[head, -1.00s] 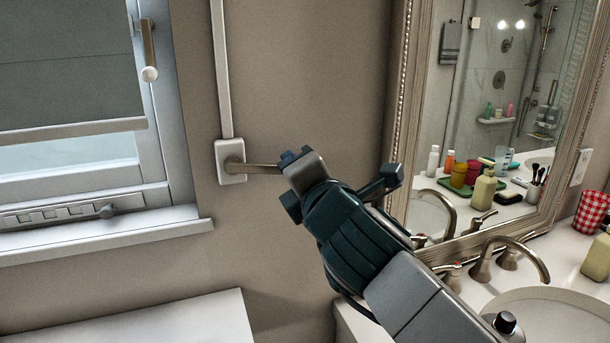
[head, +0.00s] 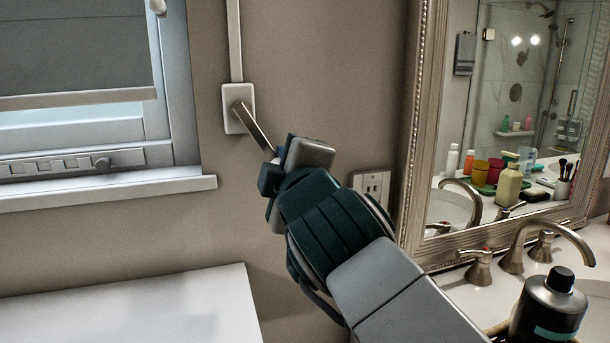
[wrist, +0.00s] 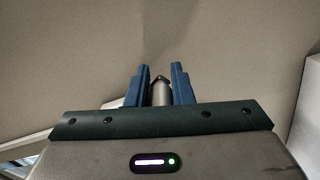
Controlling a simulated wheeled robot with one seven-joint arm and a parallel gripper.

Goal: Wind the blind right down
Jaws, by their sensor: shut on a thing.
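The grey blind (head: 75,45) hangs at the upper left. Its bottom bar (head: 75,98) is above the sill, with bare window showing below. A white winder box (head: 237,93) is on the wall right of the window. Its metal crank arm (head: 254,127) points down and to the right. My gripper (head: 272,168) is at the crank's outer end, shut on its handle; the jaws hide most of the handle in the head view. In the wrist view the handle (wrist: 160,93) shows grey between the two blue fingers of my gripper (wrist: 160,80).
The window sill (head: 110,190) juts out at the left, above a white surface (head: 140,310). A wall outlet (head: 371,187) is just right of my gripper. A framed mirror (head: 425,130), a tap (head: 520,240) and a dark bottle (head: 548,308) are at the right.

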